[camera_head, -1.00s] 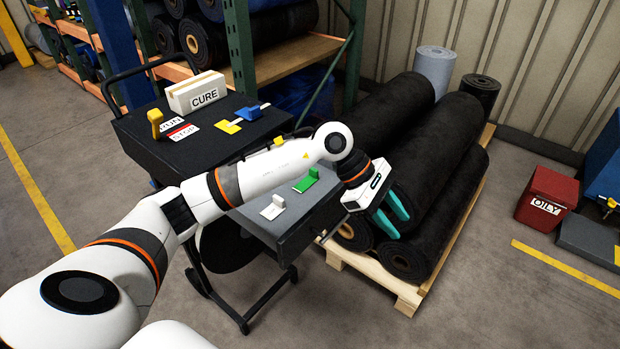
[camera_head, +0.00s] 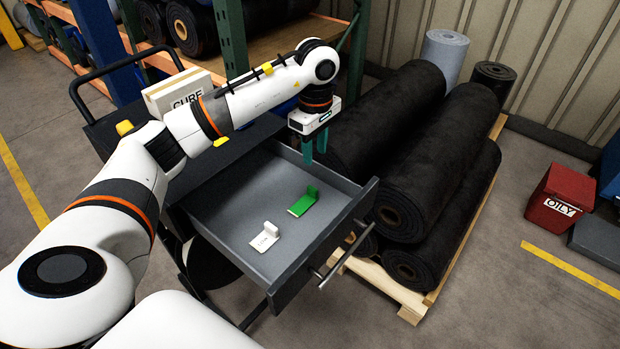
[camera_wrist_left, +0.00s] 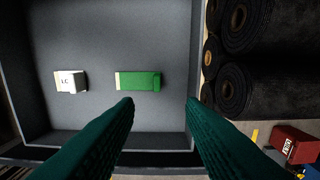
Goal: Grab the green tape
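The green tape (camera_head: 303,203) lies in the open grey drawer (camera_head: 222,208), with a small upright green part at one end. It also shows in the left wrist view (camera_wrist_left: 140,81), ahead of the fingers and left of the gap between them. My left gripper (camera_head: 315,150) points down above the drawer's back right side, with teal fingers. In the left wrist view its fingers (camera_wrist_left: 160,108) are spread apart with nothing between them. The gripper is apart from the tape. My right gripper is not in view.
A white tape-like piece (camera_head: 264,238) lies in the drawer near the green one. The drawer's front and handle (camera_head: 345,248) stick out toward black rolls (camera_head: 430,150) on a wooden pallet. A white CURE block (camera_head: 176,92) stands on the cart top. A red OILY bin (camera_head: 556,195) is at right.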

